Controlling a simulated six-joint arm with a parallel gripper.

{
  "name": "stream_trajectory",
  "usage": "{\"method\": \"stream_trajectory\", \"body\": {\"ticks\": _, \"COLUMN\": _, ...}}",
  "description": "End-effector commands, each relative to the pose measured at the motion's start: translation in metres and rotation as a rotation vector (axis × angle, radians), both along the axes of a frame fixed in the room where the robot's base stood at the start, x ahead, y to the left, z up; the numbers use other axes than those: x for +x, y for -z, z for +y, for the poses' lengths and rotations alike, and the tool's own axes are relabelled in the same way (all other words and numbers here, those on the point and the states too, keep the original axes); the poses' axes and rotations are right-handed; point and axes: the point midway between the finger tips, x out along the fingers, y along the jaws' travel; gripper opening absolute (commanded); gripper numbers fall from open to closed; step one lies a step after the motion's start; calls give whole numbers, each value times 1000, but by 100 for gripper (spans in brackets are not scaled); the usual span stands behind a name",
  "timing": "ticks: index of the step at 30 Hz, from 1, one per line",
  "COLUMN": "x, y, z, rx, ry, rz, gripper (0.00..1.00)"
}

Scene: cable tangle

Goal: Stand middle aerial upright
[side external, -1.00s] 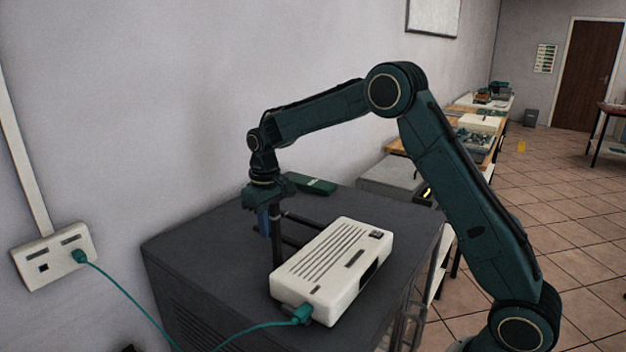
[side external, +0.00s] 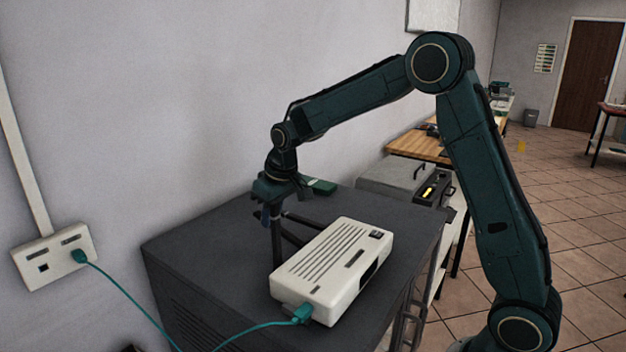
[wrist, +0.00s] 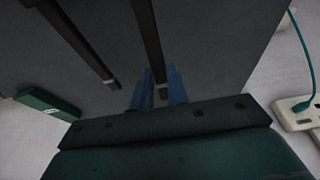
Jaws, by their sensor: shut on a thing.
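The white router box (side external: 332,270) lies on a dark cabinet top. One black aerial (side external: 277,245) stands upright at its near end. The middle aerial (side external: 290,236) slants up from the router's back edge toward my gripper (side external: 267,216). My gripper is shut on this aerial near its tip; the blue fingers (wrist: 160,88) sit on both sides of the dark bar in the wrist view. The far aerial (side external: 308,221) lies low, pointing toward the wall; a separate dark bar (wrist: 85,48) shows left of the fingers in the wrist view. The upright aerial partly hides the grip in the side view.
A teal cable (side external: 250,328) runs from the router's plug (side external: 302,313) to the wall socket (side external: 55,262). A small green box (side external: 320,186) lies at the back of the cabinet top (side external: 205,240). The wall is close behind.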

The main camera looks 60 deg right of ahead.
Motion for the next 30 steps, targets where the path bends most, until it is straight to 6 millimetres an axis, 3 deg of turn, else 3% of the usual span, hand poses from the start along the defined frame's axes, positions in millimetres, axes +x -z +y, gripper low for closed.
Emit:
{"method": "stream_trajectory", "body": {"ticks": 13, "x": -21, "y": -28, "z": -1, "rx": 0, "ry": 2, "rz": -302, "gripper": 0}}
{"method": "stream_trajectory", "body": {"ticks": 30, "x": -51, "y": -46, "z": 0, "rx": -1, "ry": 1, "rz": -630, "gripper": 0}}
